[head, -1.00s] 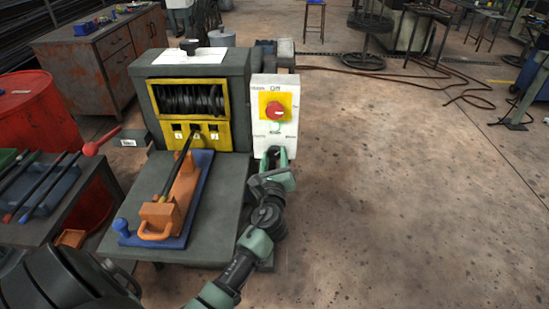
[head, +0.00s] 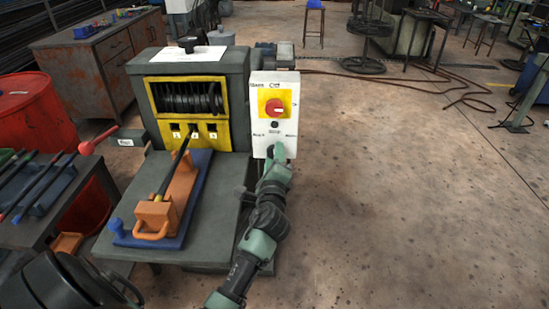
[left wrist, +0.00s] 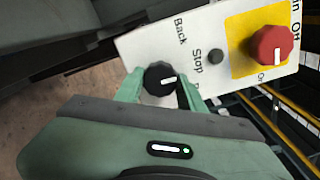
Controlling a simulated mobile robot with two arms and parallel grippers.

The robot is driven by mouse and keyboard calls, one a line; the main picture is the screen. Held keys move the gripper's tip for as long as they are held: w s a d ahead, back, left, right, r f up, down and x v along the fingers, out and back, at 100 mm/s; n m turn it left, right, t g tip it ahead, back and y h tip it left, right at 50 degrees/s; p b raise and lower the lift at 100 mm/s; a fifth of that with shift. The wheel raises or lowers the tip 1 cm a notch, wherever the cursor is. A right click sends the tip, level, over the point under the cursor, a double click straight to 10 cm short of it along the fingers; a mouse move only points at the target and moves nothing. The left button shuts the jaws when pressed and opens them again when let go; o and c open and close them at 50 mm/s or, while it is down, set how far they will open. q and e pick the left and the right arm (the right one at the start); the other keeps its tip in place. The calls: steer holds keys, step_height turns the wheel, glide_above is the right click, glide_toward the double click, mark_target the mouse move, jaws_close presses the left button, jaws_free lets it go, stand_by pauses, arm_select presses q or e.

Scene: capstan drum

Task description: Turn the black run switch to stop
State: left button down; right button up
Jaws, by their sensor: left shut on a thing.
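The white control panel (head: 285,130) stands at the right side of the grey capstan machine. The black run switch (left wrist: 157,76) is a round knob with a white pointer mark, low on the panel. My left gripper (head: 277,153) is at the panel's lower end; in the left wrist view its fingers (left wrist: 160,84) are shut on the knob from both sides. The pointer points roughly along the panel, towards the Stop label (left wrist: 197,57) or slightly to the side of it. Back is readable; the third label is partly hidden by a finger. My right gripper is not in view.
A red main switch (head: 274,107) on a yellow plate and a small dark button (left wrist: 215,56) sit above the run switch. A blue base with an orange block (head: 157,213) lies on the machine's table. Open floor lies to the right.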

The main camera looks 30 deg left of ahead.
arm_select(q)
steer(key=shift+n, duration=0.3)
steer(key=c, duration=0.9)
jaws_free()
steer(key=shift+o, duration=0.2)
steer(key=v, duration=0.7)
steer(key=shift+s+d+b, duration=0.2)
steer(key=shift+s+b, duration=0.15)
steer(key=shift+b, duration=0.05)
